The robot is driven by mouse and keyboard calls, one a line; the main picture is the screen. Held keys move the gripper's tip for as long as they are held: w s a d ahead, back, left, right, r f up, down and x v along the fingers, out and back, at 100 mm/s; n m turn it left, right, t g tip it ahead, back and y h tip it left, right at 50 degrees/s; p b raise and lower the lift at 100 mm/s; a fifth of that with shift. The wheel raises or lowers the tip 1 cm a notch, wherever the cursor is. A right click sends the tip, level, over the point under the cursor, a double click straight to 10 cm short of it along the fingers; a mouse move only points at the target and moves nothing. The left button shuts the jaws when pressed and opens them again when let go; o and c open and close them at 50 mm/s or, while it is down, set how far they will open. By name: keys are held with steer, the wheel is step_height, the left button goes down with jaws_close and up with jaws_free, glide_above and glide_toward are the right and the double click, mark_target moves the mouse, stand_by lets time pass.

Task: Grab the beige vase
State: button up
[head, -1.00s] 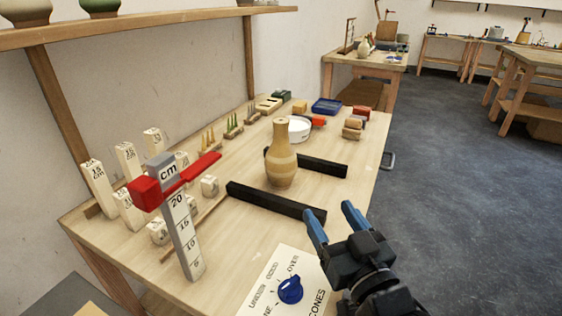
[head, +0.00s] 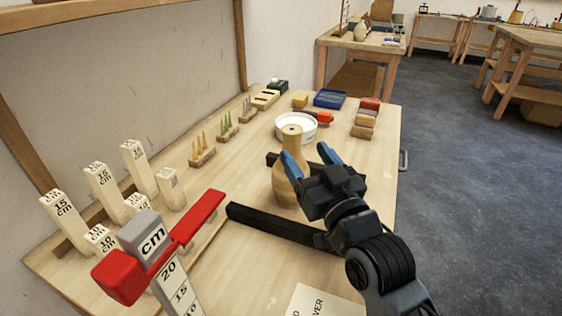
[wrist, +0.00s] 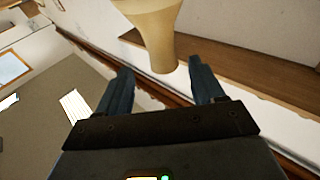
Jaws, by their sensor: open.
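The beige vase (head: 284,187) stands upright on the workbench (head: 243,271), a round body with a narrow neck and banded tan tones. My gripper (head: 306,153) is open and empty beside the vase's neck, to the right in the head view. Its left blue finger overlaps the neck and part of the body there. In the wrist view, the vase (wrist: 156,32) shows with its neck end between the lines of the two fingers of my gripper (wrist: 160,69), near the tips. I cannot tell how deep it sits, and no finger visibly presses on it.
Two black bars lie either side of the vase; the near bar (head: 270,223) passes under my arm. A white round dish (head: 299,127) is behind the vase. A red and grey cm gauge (head: 147,247) stands front left, with labelled blocks (head: 137,163) at the wall.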

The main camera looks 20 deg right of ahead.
mark_target(288, 133)
steer(key=w, duration=0.2)
steer(key=shift+w+r, duration=0.25)
steer(key=shift+w, duration=0.05)
steer(key=w+p, duration=0.1)
steer(key=w, duration=0.4)
steer(key=shift+w+a+r+p, duration=0.15)
steer(key=shift+w+a+p, duration=0.05)
steer(key=shift+w+p, duration=0.2)
steer(key=shift+s, duration=0.1)
jaws_close()
